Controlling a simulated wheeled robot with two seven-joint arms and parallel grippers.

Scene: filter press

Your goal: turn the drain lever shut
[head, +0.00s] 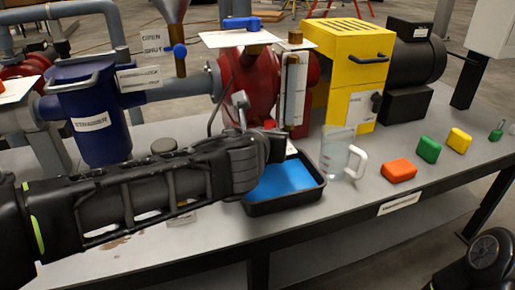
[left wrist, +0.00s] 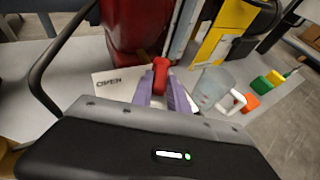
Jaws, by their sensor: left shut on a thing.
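The drain lever (left wrist: 161,76) is a small red handle, seen in the left wrist view below the red pump body. A white card reading OPEN (left wrist: 112,83) lies beside it on the left. My left gripper (left wrist: 164,88) is shut on the lever, its two pale purple fingers on either side of it. In the head view my left gripper (head: 276,146) reaches in front of the red pump body (head: 250,88), above the black tray, and my wrist hides most of the lever.
A black tray of blue liquid (head: 284,205) sits just under my gripper. A clear jug with a white handle (head: 340,155) stands right of it. Orange (head: 398,170), green (head: 428,150) and yellow (head: 459,140) blocks are further right. A blue strainer (head: 92,120) stands left.

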